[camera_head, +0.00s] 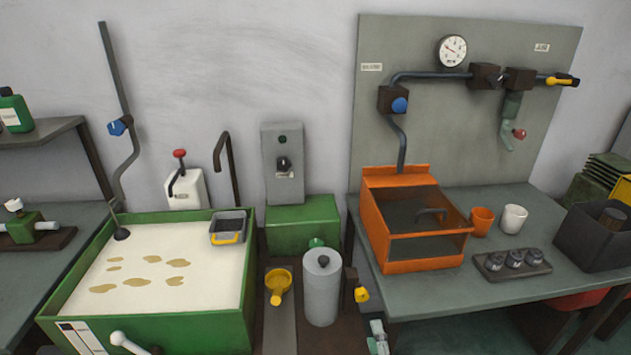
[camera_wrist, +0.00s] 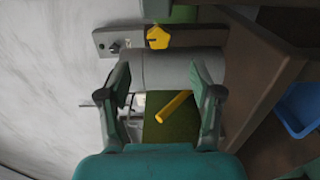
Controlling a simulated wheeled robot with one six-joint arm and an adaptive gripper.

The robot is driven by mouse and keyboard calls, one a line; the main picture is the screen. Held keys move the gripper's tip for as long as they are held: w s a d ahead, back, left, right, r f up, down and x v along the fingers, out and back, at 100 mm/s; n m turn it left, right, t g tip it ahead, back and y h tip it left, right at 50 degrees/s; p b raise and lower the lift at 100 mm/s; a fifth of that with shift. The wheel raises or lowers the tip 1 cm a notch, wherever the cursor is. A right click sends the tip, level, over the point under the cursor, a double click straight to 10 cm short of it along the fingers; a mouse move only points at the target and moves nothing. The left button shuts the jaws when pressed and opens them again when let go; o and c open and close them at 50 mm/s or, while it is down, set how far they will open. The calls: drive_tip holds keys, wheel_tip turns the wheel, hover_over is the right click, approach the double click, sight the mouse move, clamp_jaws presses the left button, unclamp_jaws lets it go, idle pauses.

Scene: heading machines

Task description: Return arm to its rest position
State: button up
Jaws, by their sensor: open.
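My gripper (camera_wrist: 162,88) shows in the wrist view, its two dark green fingers spread apart with nothing held between them. Beyond the fingers lies a grey cylinder (camera_wrist: 160,68), with a yellow knob (camera_wrist: 158,38) above it in the picture. A yellow rod (camera_wrist: 174,106) and a dark green surface (camera_wrist: 165,132) show between the fingers. I cannot tell how far these are from the fingertips. In the head view I cannot make out the gripper for sure.
A green tank (camera_head: 190,328) of pale liquid stands at left. A grey cylinder (camera_head: 322,290) and a yellow cup (camera_head: 278,284) stand at centre. An orange box (camera_head: 385,225), cups and a small tray (camera_head: 512,266) sit on the right bench. A blue bin (camera_wrist: 300,108) shows at right in the wrist view.

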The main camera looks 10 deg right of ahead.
drive_tip(key=s+f+m+g, duration=0.25)
drive_tip(key=s+m, duration=0.55)
drive_tip(key=s, duration=1.5)
drive_tip(key=s+r+m, duration=0.4)
drive_tip(key=s+m, duration=0.1)
drive_tip(key=s, duration=0.4)
drive_tip(key=s+r+m, duration=0.3)
drive_tip(key=s+m, duration=0.2)
drive_tip(key=s, duration=0.5)
drive_tip(key=shift+a+r+g, duration=0.3)
drive_tip(key=shift+r+g, duration=0.05)
